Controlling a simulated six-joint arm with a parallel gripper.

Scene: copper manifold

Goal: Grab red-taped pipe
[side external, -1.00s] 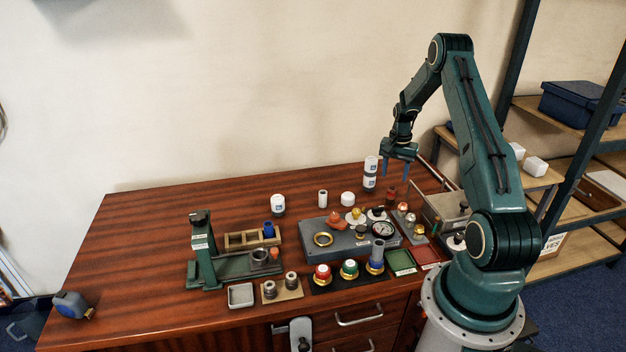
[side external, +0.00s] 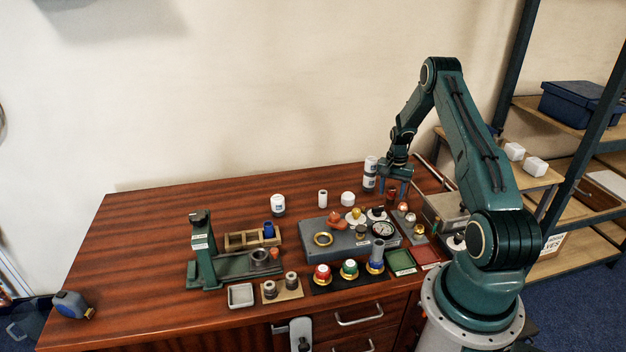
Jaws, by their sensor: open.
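A short dark-red upright piece (side external: 390,198), which looks like the red-taped pipe, stands near the back right of the wooden bench. It is too small to tell tape from pipe. My gripper (side external: 394,190) points down with its two blue-grey fingers apart. The fingers are at about the height of the piece's top, one to each side of it in this view. I cannot tell whether they touch it. The upper end of the piece is partly hidden by the gripper.
A white-labelled bottle (side external: 370,172) stands close left of my gripper. A grey block with a gauge (side external: 384,229) and several fittings are in front. A grey metal box (side external: 446,210) is to the right. The bench's left part (side external: 140,235) is mostly clear.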

